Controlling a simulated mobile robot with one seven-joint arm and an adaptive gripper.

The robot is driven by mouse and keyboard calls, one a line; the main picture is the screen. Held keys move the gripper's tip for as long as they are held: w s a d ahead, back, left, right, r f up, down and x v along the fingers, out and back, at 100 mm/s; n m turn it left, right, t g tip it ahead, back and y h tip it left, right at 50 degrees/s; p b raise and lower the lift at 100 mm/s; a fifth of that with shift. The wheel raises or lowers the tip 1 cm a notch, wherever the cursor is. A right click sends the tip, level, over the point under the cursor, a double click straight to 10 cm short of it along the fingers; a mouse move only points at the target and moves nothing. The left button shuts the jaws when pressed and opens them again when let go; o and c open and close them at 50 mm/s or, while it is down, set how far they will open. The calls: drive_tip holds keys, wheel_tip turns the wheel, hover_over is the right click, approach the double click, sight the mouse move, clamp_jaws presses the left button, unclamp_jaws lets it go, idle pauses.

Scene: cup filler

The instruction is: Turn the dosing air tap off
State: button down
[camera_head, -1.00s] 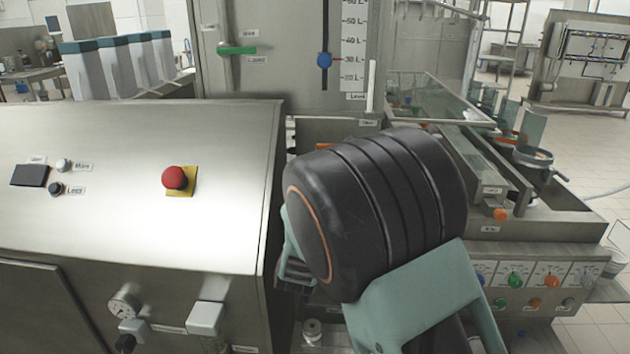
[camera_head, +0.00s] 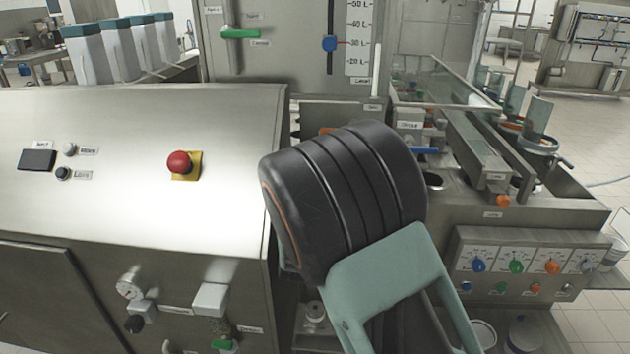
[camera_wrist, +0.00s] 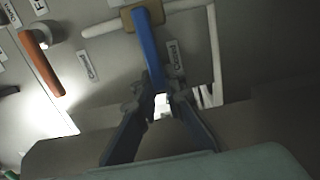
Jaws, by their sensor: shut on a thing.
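In the wrist view, a tap with a long blue handle (camera_wrist: 148,48) and a brass-coloured body (camera_wrist: 143,16) sits on a white pipe. My gripper (camera_wrist: 163,101) is closed around the lower end of the blue handle. Small labels (camera_wrist: 174,58) flank the handle; I cannot read them surely. An orange handle (camera_wrist: 44,66) is to the left, apart from my fingers. In the head view my dark arm hides the gripper. A blue bar (camera_head: 427,150) shows just right of the arm; I cannot tell whether it is the same handle.
The steel cabinet with a red emergency button (camera_head: 180,163) stands close to the left of my arm. A control panel with coloured knobs (camera_head: 516,266) is at the right. A clear guard (camera_head: 450,88) stands behind, and a level scale (camera_head: 359,45) is at the back.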

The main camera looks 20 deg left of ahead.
drive_tip(key=c, duration=2)
unclamp_jaws()
drive_tip(key=v, duration=1.2)
drive_tip(key=shift+w+d, duration=0.1)
